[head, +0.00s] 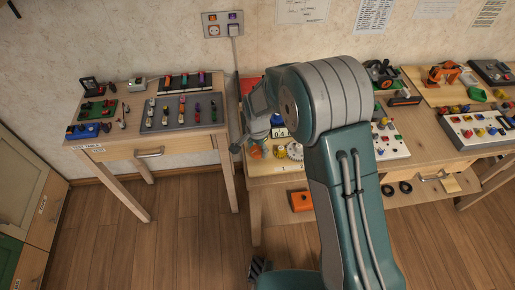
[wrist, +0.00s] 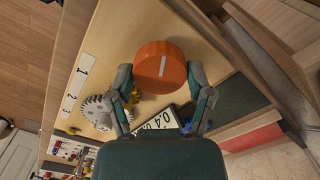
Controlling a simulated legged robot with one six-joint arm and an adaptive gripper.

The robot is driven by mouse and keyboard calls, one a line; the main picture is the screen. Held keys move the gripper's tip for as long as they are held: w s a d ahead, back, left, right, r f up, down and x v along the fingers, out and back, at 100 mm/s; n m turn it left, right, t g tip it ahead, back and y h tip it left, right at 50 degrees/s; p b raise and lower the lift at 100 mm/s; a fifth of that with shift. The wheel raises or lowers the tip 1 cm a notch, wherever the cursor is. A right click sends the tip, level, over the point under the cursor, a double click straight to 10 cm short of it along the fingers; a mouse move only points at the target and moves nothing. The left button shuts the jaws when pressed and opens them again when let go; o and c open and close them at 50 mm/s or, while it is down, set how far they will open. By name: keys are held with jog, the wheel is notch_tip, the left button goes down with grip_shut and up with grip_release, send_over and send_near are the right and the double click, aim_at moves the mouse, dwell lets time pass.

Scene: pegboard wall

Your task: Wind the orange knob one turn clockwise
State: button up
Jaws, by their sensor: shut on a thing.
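The orange knob (wrist: 160,65) is a round disc with a white line on its face, at the upper middle of the wrist view. The line stands nearly upright in that picture, tilted slightly. My gripper (wrist: 161,78) is shut on the knob, with one finger against its left side and one against its right. In the head view only a small part of the knob (head: 256,153) shows below my wrist, and my arm hides much of the board around it.
A white display (wrist: 160,121) with dark digits, partly hidden, lies near the knob. A grey gear (wrist: 97,112) and yellow part (wrist: 130,99) are close to the left finger. A side table (head: 150,140) with small items stands left; the floor in front is clear.

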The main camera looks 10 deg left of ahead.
aim_at(256, 149)
jog(key=o, duration=1.1)
jog(key=shift+w+a, duration=0.1)
jog(key=shift+a, duration=0.1)
jog(key=shift+d, duration=0.1)
jog(key=shift+r, duration=0.3)
notch_tip(256, 149, up, 11)
jog(key=shift+r, duration=0.15)
